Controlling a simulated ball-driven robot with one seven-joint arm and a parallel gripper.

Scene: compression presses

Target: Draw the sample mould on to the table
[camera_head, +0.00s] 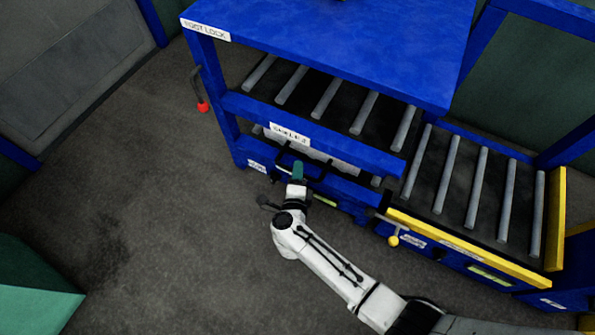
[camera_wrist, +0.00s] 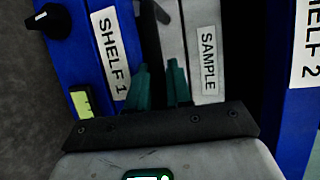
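The sample mould (camera_wrist: 204,50) is a grey block with a white SAMPLE label in the wrist view. In the head view its pale front (camera_head: 325,158) sits inside the rack on the level labelled SHELF 1, below SHELF 2. A dark curved handle (camera_wrist: 152,12) shows in front of the mould. My gripper (camera_head: 298,168) is at the mould's front, by the handle. Its two green fingers (camera_wrist: 160,72) stand a small gap apart, with darkness between them. I cannot tell whether the handle's bar is between them or gripped.
The blue rack (camera_head: 330,40) has SHELF 2 rollers (camera_head: 325,97) above the mould. On the right is a roller table (camera_head: 477,190) with a yellow edge (camera_head: 470,239). A red-tipped lever (camera_head: 202,104) hangs at the rack's left. The floor (camera_head: 140,220) to the left is clear.

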